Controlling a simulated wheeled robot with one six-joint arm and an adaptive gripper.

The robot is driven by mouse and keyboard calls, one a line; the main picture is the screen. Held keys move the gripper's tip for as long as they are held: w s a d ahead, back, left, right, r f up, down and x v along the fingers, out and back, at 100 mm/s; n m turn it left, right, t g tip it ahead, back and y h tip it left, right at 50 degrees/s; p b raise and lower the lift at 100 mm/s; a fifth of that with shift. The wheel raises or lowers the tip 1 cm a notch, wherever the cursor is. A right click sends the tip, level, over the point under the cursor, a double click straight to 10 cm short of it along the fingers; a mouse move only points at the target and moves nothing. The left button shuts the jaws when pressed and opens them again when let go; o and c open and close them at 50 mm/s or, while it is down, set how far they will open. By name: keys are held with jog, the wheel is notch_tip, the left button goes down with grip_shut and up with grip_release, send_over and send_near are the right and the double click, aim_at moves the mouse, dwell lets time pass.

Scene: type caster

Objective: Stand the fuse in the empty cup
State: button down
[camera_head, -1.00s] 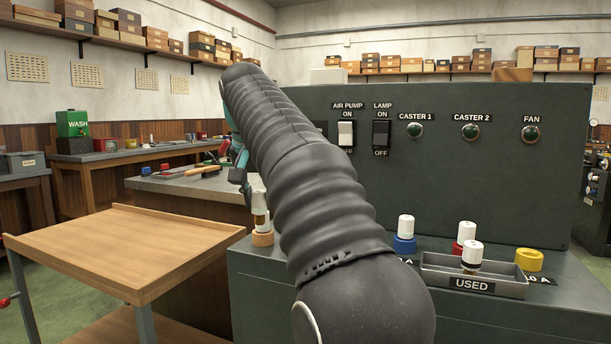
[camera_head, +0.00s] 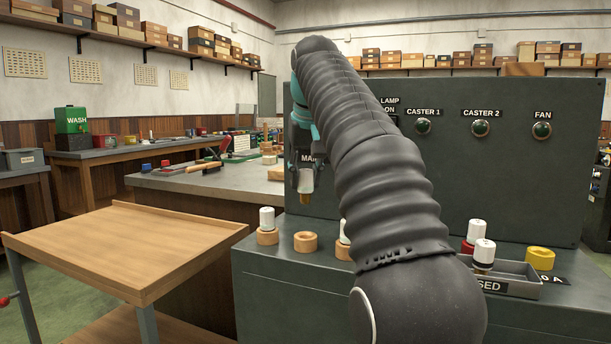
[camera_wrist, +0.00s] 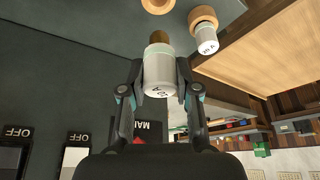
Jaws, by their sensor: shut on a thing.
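My gripper (camera_head: 305,172) is shut on a fuse (camera_head: 305,183), a white cylinder with a brass-coloured end. The fuse is upright, brass end down, in the air above the console top. In the wrist view the fuse (camera_wrist: 158,75) is between the fingers of my gripper (camera_wrist: 158,88). The empty cup (camera_head: 305,242) is an orange-tan ring on the console, below the fuse in the head view and apart from it. It also shows at the top of the wrist view (camera_wrist: 157,5).
A similar cup (camera_head: 267,237) on the left holds a white fuse (camera_head: 267,217). Another cup (camera_head: 343,252) on the right holds one partly hidden by my arm. The switch panel (camera_head: 510,170) rises behind.

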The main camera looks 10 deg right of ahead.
aim_at(306, 193)
jog(key=shift+f, duration=0.1)
jog(key=shift+f+b, duration=2.3)
jog(key=shift+f, duration=0.5)
jog(key=shift+p, duration=0.75)
jog(key=shift+f+b, duration=1.05)
jog(key=shift+f, duration=0.6)
jog(key=c, duration=0.8)
grip_release()
jog(key=shift+o, duration=0.2)
